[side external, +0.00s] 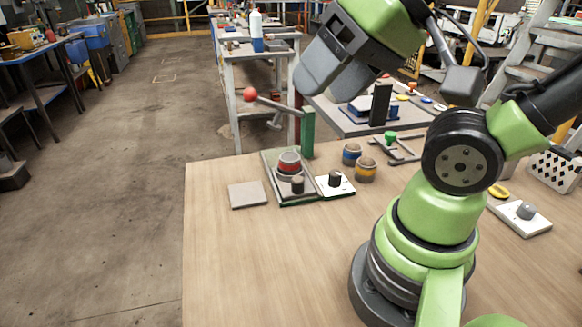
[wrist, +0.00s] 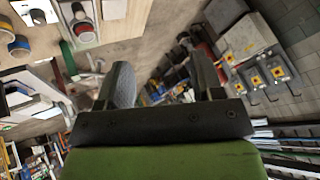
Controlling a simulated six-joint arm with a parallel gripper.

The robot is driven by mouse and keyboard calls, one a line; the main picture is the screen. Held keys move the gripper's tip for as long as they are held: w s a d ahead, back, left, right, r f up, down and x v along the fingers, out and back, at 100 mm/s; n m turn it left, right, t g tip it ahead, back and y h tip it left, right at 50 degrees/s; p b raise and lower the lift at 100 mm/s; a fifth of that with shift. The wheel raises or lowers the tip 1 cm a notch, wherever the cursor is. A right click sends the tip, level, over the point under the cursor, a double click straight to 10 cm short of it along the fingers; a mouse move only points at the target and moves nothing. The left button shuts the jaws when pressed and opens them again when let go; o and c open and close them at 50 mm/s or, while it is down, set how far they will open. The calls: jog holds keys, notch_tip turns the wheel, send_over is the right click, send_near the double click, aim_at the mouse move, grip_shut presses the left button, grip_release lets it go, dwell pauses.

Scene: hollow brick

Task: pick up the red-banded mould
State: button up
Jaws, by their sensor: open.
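The red-banded mould (side external: 289,163) is a grey round piece with a red band. It stands upright on a dark-edged tray (side external: 268,176) on the wooden table, and also shows near the top left of the wrist view (wrist: 84,32). My gripper (side external: 325,72) is high above the table, up and to the right of the mould in the side view, and apart from it. In the wrist view its two fingers (wrist: 162,78) are spread with nothing held between them. The fingers point away from the mould, toward the room.
A blue-banded mould (side external: 352,154) and a yellow-banded mould (side external: 366,170) stand right of the tray. A green post (side external: 308,133) with a red-ball lever (side external: 250,94) rises behind it. A white plate with a dark knob (side external: 335,180) is close by. A flat grey square (side external: 247,195) lies left.

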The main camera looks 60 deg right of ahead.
jog(key=o, duration=0.3)
jog(key=n+g+h, duration=0.2)
jog(key=n+g, duration=0.5)
jog(key=n, duration=0.4)
send_over(289, 157)
jog(key=f, duration=1.6)
jog(key=shift+s+f, duration=0.25)
jog(key=shift+s, duration=0.15)
notch_tip(289, 157, down, 4)
jog(key=shift+f, duration=0.25)
jog(key=shift+w+d+f, duration=0.1)
jog(key=shift+w+f, duration=0.1)
jog(key=shift+f, duration=1.25)
jog(key=shift+w+f, duration=0.2)
jog(key=shift+f, duration=1.25)
